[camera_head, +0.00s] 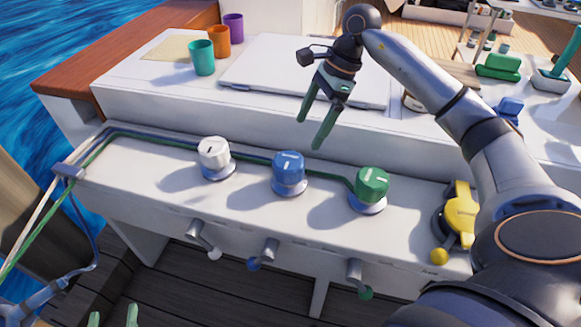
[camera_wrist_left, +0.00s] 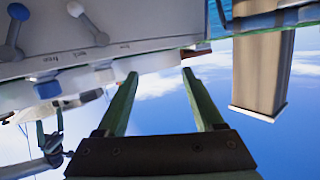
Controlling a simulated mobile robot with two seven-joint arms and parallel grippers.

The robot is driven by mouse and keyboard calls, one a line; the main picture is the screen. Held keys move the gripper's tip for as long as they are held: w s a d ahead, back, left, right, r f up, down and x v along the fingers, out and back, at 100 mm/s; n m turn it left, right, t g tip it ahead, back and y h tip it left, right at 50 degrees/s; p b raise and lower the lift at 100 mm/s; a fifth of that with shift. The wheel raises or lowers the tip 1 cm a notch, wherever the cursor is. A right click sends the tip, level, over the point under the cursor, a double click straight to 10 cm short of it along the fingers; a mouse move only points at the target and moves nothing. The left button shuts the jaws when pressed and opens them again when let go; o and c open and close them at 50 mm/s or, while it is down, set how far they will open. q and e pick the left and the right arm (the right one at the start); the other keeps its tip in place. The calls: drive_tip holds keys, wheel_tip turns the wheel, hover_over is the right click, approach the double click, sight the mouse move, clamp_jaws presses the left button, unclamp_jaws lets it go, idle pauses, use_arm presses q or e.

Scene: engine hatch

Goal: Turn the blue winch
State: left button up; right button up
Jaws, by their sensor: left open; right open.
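The blue winch (camera_head: 289,170) stands upright on the white ledge in the head view, between a white winch (camera_head: 214,156) and a green winch (camera_head: 371,187). My right gripper (camera_head: 310,132) is open and empty above and behind the blue winch, its fingers pointing down and apart from it. My left gripper (camera_head: 114,317) shows only its green fingertips at the bottom edge, low and left of the ledge. In the left wrist view my left gripper (camera_wrist_left: 160,74) is open with nothing between its fingers.
White, blue (camera_head: 263,254) and green levers hang on the ledge's front face. A yellow handle (camera_head: 460,214) is at the right. Ropes run along the ledge behind the winches. Teal (camera_head: 202,58), orange (camera_head: 217,42) and purple cups stand on the upper deck.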

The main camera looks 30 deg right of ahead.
sight(293, 159)
drive_tip(key=b+x, duration=0.2)
drive_tip(key=x, duration=0.9)
drive_tip(key=shift+a, duration=0.15)
use_arm(q)
wheel_tip(293, 159, up, 13)
drive_tip(key=m+t+h, duration=0.2)
drive_tip(key=t, duration=0.3)
drive_tip(key=shift+w+d+f+h, duration=0.2)
drive_tip(key=shift+w+d+h, duration=0.1)
drive_tip(key=shift+w, duration=0.15)
use_arm(e)
drive_tip(key=shift+w+a+f, duration=0.1)
drive_tip(key=shift+f, duration=0.2)
drive_tip(key=shift+c, duration=0.2)
drive_tip(key=shift+r, duration=0.1)
drive_tip(key=c, duration=1)
